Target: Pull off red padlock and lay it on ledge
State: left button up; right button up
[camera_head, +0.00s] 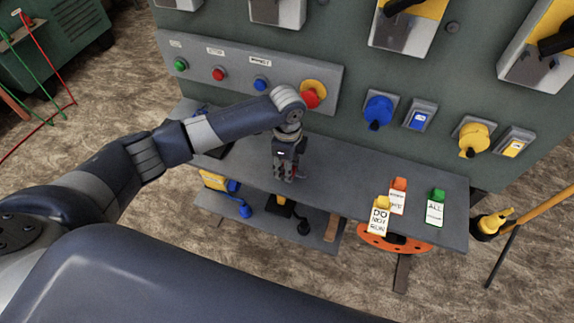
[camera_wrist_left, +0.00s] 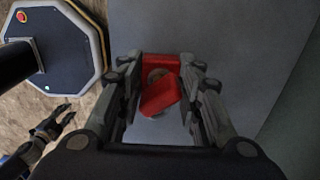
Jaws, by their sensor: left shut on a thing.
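The red padlock (camera_wrist_left: 160,93) is between the fingers of my left gripper (camera_wrist_left: 160,88), which is shut on it. In the head view my left gripper (camera_head: 287,178) points down over the grey ledge (camera_head: 335,190), and only a sliver of red shows beside its fingers. The wrist view shows the grey ledge surface (camera_wrist_left: 215,40) beyond the padlock. I cannot tell whether the padlock touches the ledge. My right gripper (camera_wrist_left: 68,113) shows small at the left of the wrist view, away from the ledge, with its fingers apart.
Yellow (camera_head: 381,203), orange (camera_head: 399,184) and green (camera_head: 438,194) padlocks with tags are at the ledge's right part. A panel with buttons and a red knob (camera_head: 310,98) rises behind. A lower shelf (camera_head: 265,222) holds several items. The ledge's middle is clear.

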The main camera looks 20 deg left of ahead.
pick_arm(q)
jog(key=shift+f, duration=0.45)
dwell(0.3)
jog(key=o, duration=0.9)
jog(key=shift+o, duration=0.2)
